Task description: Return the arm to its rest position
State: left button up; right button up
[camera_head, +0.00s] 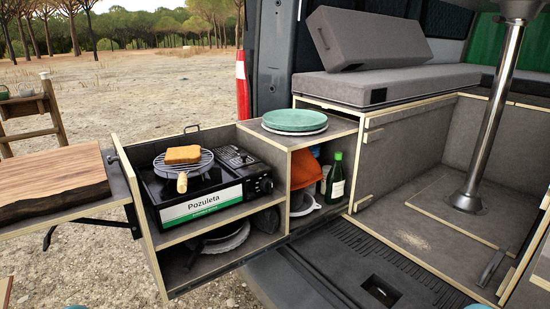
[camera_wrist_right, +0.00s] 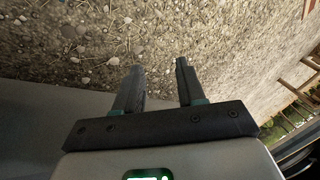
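My right gripper (camera_wrist_right: 160,80) shows in the right wrist view. Its two dark fingers stand apart with nothing between them, above gravelly ground. No gripper can be made out in the head view, and my left gripper is not seen. The camping stove (camera_head: 205,205), labelled Pozuleta, sits in the pull-out kitchen drawer. A round grill (camera_head: 203,163) lies on the stove, and a slice of toast (camera_head: 183,154) lies on the grill. Green plates (camera_head: 294,121) are stacked on the counter to the right of the stove.
A thick wooden board (camera_head: 50,180) lies on the side shelf at left. A green bottle (camera_head: 335,180) and an orange item (camera_head: 305,170) stand in the cubby below the plates. A metal table post (camera_head: 490,110) rises from the van floor. A wooden chair (camera_head: 35,115) stands at far left.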

jog(key=s+g, duration=0.3)
jog(key=s, duration=0.4)
notch_tip(320, 180, up, 20)
jog(key=p, duration=2.1)
jog(key=shift+w+d+f+m, duration=0.2)
jog(key=shift+w+m, duration=0.1)
